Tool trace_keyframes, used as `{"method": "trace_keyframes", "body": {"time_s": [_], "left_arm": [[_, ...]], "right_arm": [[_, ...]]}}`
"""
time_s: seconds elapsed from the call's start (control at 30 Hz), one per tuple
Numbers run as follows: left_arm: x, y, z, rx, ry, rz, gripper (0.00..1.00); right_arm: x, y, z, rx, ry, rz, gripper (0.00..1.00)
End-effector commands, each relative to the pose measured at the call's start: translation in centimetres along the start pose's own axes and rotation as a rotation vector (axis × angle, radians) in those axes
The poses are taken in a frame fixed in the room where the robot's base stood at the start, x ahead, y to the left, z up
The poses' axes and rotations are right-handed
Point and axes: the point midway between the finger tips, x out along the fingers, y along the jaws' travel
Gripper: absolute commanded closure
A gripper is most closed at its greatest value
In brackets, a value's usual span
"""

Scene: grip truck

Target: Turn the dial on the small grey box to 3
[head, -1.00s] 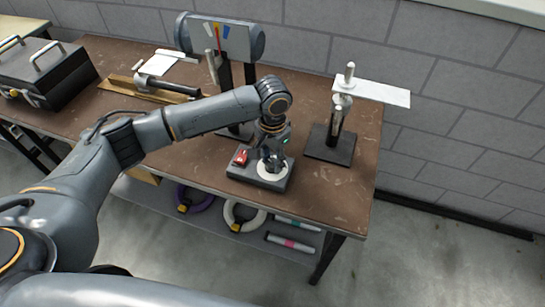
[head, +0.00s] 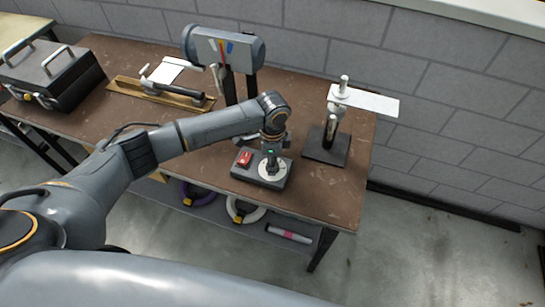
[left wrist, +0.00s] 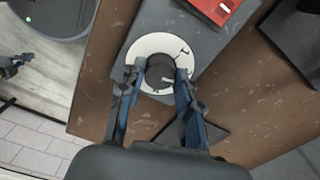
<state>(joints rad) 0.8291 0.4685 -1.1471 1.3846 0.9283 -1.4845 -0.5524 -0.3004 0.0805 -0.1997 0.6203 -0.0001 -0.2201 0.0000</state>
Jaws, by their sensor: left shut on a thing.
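The small grey box (head: 245,172) lies on the brown workbench, with a red switch (head: 245,158) on its left part and a white round dial plate (head: 281,172) on its right part. In the left wrist view the dark dial knob (left wrist: 160,73) stands in the middle of the white plate (left wrist: 143,45). My left gripper (head: 271,167) reaches down onto the dial from above. In the left wrist view its two fingers (left wrist: 160,78) are shut on the knob from both sides. Some marks show on the plate, but I cannot read the numbers surely.
A stand with a white plate (head: 365,102) is right of the box. A grey cylinder on posts (head: 225,48) stands behind it. A black case (head: 55,72) and a wooden board with a tool (head: 160,92) are farther left. Rings (head: 243,210) lie on the shelf below.

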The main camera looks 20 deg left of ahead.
Motion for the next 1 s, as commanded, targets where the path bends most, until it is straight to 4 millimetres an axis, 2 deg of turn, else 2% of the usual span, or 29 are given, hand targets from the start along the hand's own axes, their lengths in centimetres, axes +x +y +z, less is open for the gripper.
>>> {"method": "trace_keyframes", "body": {"time_s": [0.13, 0.5, 0.73, 1.0], "left_arm": [[-0.2, 0.0, -0.1, 0.140, 0.001, 0.000, 0.98], [-0.1, 0.0, -0.1, 0.450, 0.002, -0.001, 0.98], [-0.1, 0.0, -0.1, 0.572, 0.002, 0.000, 0.98], [0.0, 0.0, -0.1, 0.636, 0.002, 0.000, 0.98]], "right_arm": [[-0.9, 0.0, -0.1, 0.000, 0.000, 0.000, 1.00], [-1.6, 0.0, -0.1, 0.000, 0.000, 0.000, 1.00], [-1.8, 0.0, -0.2, 0.000, 0.000, 0.000, 1.00], [-1.9, 0.0, -0.2, 0.000, 0.000, 0.000, 1.00]]}}
